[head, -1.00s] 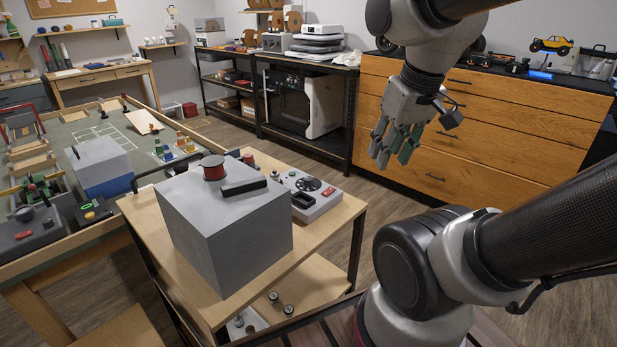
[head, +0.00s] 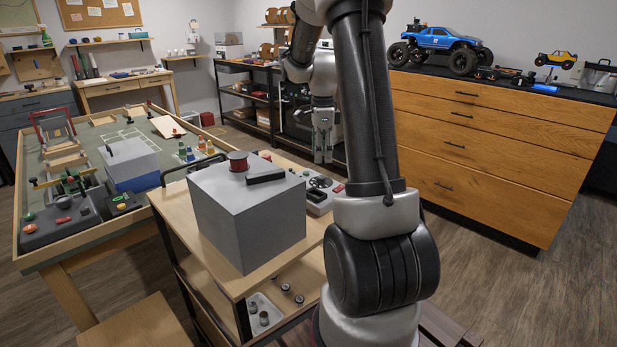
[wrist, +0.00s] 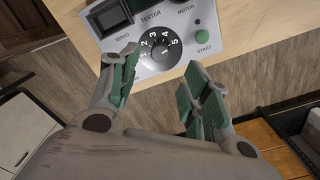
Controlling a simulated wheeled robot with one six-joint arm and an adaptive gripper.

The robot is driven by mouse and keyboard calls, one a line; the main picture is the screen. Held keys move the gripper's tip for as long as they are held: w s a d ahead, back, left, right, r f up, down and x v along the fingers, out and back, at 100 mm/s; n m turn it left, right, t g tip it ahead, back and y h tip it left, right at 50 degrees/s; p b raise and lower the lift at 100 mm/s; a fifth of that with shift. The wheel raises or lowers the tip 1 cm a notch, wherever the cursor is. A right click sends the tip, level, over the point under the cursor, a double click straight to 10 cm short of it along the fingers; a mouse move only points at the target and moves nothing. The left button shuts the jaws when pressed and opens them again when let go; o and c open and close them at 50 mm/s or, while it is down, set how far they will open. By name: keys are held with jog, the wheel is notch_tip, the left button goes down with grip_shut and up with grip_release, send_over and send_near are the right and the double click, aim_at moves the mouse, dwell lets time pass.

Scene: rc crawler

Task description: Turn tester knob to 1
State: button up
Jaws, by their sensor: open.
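The tester (wrist: 185,22) is a light grey box labelled TESTER, SERVO, MOTOR and START. Its round black knob (wrist: 160,52), marked with white numbers 1 to 5, shows in the wrist view between and beyond my fingers. I cannot tell which number it is set to. My gripper (wrist: 160,62) is open and empty, its green-padded fingers on either side of the knob in the picture, seemingly apart from it. In the head view my gripper (head: 323,152) hangs beyond the tester (head: 322,192), which is partly hidden by a grey box and my arm.
A large grey box (head: 245,222) with a red spool (head: 238,162) on top stands beside the tester on the wooden cart (head: 222,272). A green START button (wrist: 201,38) is near the knob. A wooden drawer cabinet (head: 490,150) stands right; a work table (head: 110,225) stands left.

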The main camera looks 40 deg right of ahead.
aim_at(321, 177)
jog(key=shift+f+m, duration=0.15)
jog(key=shift+m, duration=0.65)
notch_tip(321, 177, down, 8)
jog(key=shift+r, duration=0.25)
grip_shut()
